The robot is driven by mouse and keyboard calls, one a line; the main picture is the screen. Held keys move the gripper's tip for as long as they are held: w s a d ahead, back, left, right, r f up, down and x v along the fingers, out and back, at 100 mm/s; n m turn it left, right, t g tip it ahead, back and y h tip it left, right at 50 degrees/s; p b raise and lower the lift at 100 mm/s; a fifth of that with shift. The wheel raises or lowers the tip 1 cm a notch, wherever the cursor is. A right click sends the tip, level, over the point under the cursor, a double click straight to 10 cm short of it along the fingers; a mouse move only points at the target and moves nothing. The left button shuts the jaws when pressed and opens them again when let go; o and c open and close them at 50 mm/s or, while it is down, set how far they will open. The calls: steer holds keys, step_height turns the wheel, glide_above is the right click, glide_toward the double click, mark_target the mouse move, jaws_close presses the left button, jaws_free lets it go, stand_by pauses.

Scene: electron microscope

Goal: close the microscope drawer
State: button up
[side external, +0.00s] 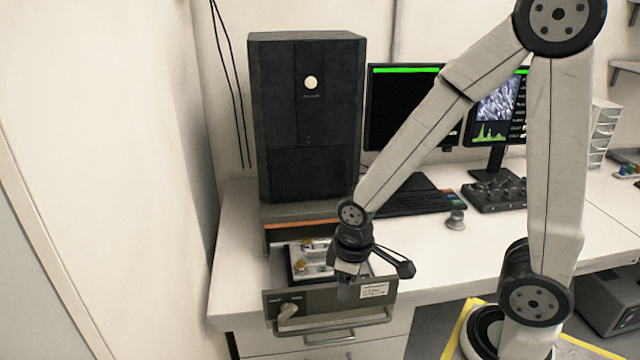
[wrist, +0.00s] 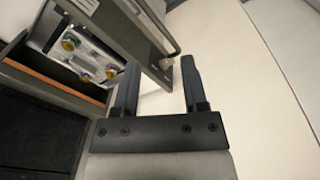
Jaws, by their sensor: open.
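The microscope drawer (side external: 330,308) is pulled out from the base under the dark microscope cabinet (side external: 306,125). Its grey front panel has a knob at the left, a white label and a bar handle (side external: 335,325) low down. Inside the drawer sits a metal stage with brass knobs (side external: 304,262). My gripper (side external: 345,291) points down at the drawer front in the side view and hides part of it. In the wrist view my gripper (wrist: 158,82) is open, with nothing between its fingers. The drawer front (wrist: 140,30) lies close to the left finger; I cannot tell whether they touch.
A keyboard (side external: 405,200), a control panel (side external: 495,194) and monitors (side external: 400,105) stand on the white desk (side external: 480,240) to the right. A desk drawer with a handle (side external: 328,337) is below the microscope drawer. A wall is close at the left.

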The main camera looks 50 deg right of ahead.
step_height(320, 180, down, 5)
steer(key=s+a+n+g+h, duration=0.1)
steer(key=n+g+h, duration=0.15)
steer(key=n, duration=0.45)
steer(key=n+t+h, duration=0.7)
steer(key=n+h, duration=0.5)
steer(key=n, duration=1.9)
glide_toward(335, 330)
steer(key=shift+x, duration=1.45)
steer(key=shift+d, duration=0.1)
steer(key=shift+x, duration=3.85)
steer(key=shift+w, duration=0.1)
steer(key=shift+c, duration=0.2)
